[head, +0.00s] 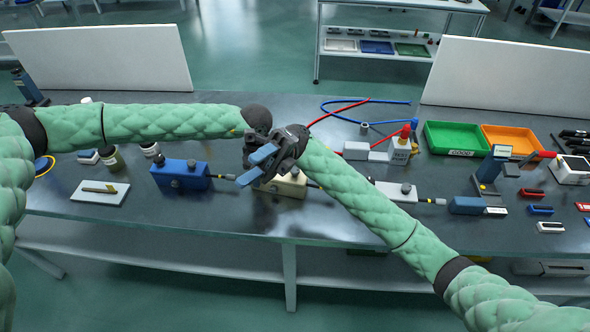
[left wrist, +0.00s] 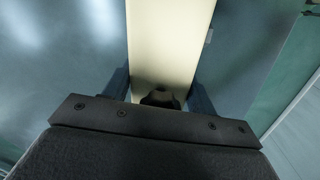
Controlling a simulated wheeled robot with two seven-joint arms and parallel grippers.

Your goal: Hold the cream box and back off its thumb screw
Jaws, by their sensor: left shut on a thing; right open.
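The cream box (head: 288,186) sits on the dark bench, partly covered by my right gripper in the head view. In the left wrist view the cream box (left wrist: 168,40) lies between the fingers of my left gripper (left wrist: 160,92), which is shut on it. A dark lobed thumb screw (left wrist: 160,98) shows at the box's near end, partly cut off by the gripper body. My right gripper (head: 250,168) has its blue fingers apart and is empty, over the left part of the cream box. It hides most of my left gripper in the head view.
A blue box (head: 180,176) with a dark knob stands left of the cream box, and a white box (head: 390,191) stands right. Green (head: 453,138) and orange (head: 510,140) bins stand at the back right. Red and blue cables lie behind.

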